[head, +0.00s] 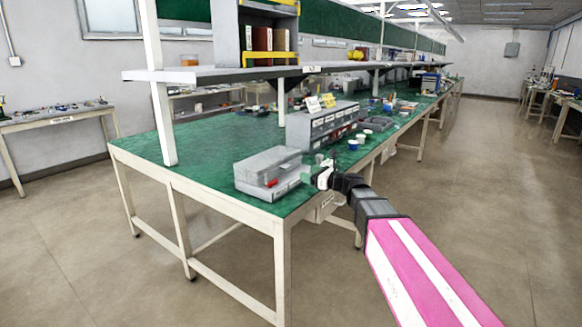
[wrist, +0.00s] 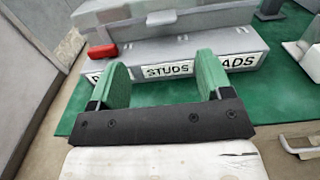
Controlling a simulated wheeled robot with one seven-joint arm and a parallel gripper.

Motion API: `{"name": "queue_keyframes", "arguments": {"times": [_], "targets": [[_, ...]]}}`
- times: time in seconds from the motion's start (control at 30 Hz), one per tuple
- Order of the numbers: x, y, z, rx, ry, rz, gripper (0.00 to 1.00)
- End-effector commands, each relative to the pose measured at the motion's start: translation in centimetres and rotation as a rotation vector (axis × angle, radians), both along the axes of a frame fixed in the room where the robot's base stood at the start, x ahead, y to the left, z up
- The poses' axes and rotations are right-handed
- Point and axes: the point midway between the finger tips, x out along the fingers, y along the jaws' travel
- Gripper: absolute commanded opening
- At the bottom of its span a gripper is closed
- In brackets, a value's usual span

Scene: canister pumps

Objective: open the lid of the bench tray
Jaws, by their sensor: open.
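The bench tray (head: 270,175) is a grey box with a lid, standing near the front corner of the green bench top. A small red handle (wrist: 102,51) shows on its front in the wrist view, above labels, one reading "STUDS". The lid (wrist: 150,18) looks closed. My gripper (head: 322,172) is at the right of the tray in the head view, over the bench edge. In the wrist view its two green fingers (wrist: 163,72) are apart with nothing held between them. They point at the tray's labelled front, and the red handle lies ahead, nearer the left finger.
A long grey drawer unit (head: 322,126) stands behind the tray. A shelf (head: 215,73) on white posts (head: 164,123) runs above the bench. Blue cups (head: 353,145) sit farther along. The green top (head: 185,150) left of the tray is clear.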

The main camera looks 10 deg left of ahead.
Motion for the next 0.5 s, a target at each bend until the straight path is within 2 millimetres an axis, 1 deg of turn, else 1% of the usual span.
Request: {"name": "queue_keyframes", "arguments": {"times": [0.17, 0.5], "targets": [[0.7, 1.4, 0.2, 0.011, 0.008, 0.000, 0.72], [3.0, 6.8, 0.2, 0.009, 0.006, 0.000, 0.72]]}}
